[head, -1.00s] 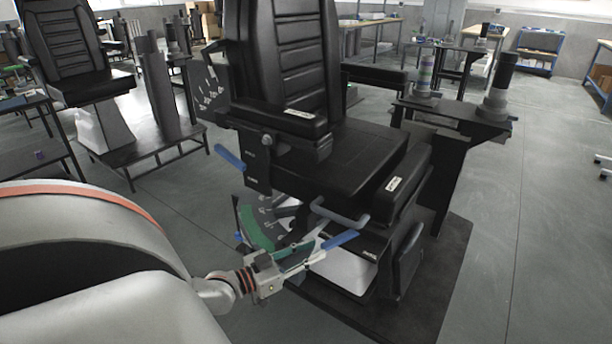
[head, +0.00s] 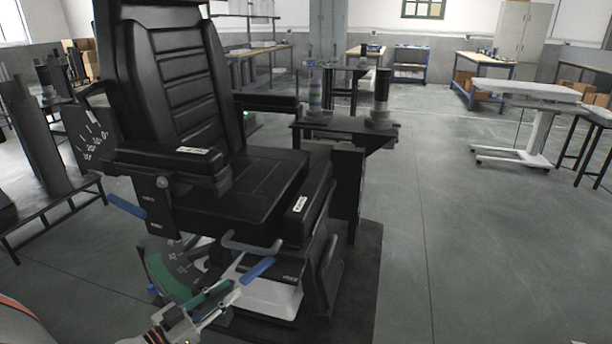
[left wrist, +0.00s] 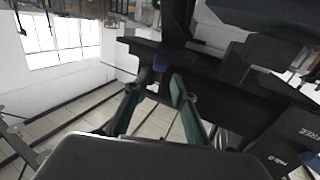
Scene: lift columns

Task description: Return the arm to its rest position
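A black padded chair (head: 245,190) with armrests stands on a dark base plate, left of centre in the head view. A blue-grip lever (head: 257,271) sticks out low at its front, and another blue grip (head: 128,207) sits at its left side. My left gripper (head: 226,293) is low in front of the chair, close to the front lever. In the left wrist view its fingers (left wrist: 157,88) stand apart with nothing visibly held between them. A small blue part (left wrist: 160,63) shows just beyond the fingertips. My right gripper is in neither view.
A small black side table (head: 345,125) with two upright cylinders stands right of the chair. A dark metal stand (head: 45,150) is at the left. A white wheeled table (head: 530,92) and workbenches are farther back. The floor (head: 480,240) at the right is clear.

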